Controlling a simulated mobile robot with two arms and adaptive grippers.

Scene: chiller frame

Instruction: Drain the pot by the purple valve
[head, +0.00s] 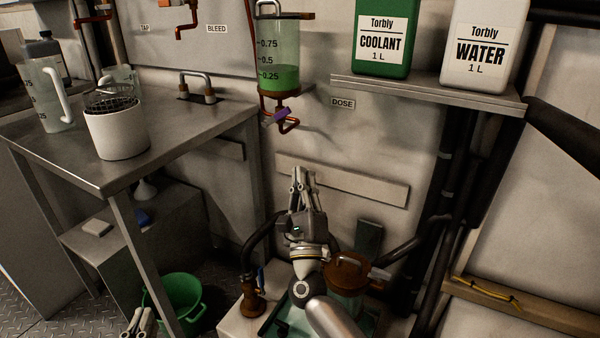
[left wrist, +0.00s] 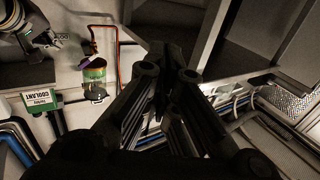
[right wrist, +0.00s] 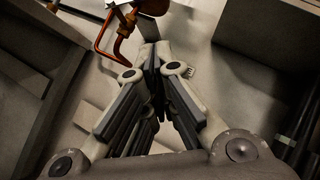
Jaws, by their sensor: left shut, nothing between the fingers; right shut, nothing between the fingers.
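The pot (head: 279,55) is a clear cylinder on the back wall with copper-coloured fittings and green liquid near its 0.25 mark. The purple valve (head: 277,117) sits under it on a copper pipe bent into a hook. The pot (left wrist: 95,82) and valve (left wrist: 90,62) also appear in the left wrist view. My right gripper (head: 302,172) is shut and empty, pointing up below the valve and apart from it. In the right wrist view, the copper pipe (right wrist: 116,40) is just beyond its fingertips (right wrist: 151,52). My left gripper (head: 140,318) is shut and empty, low by the bench leg.
A steel bench (head: 185,125) at left holds a white strainer cup (head: 117,133) and a jug (head: 45,95). A green bucket (head: 183,300) stands on the floor below. A shelf (head: 430,88) at right carries the coolant (head: 383,40) and water (head: 483,45) bottles.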

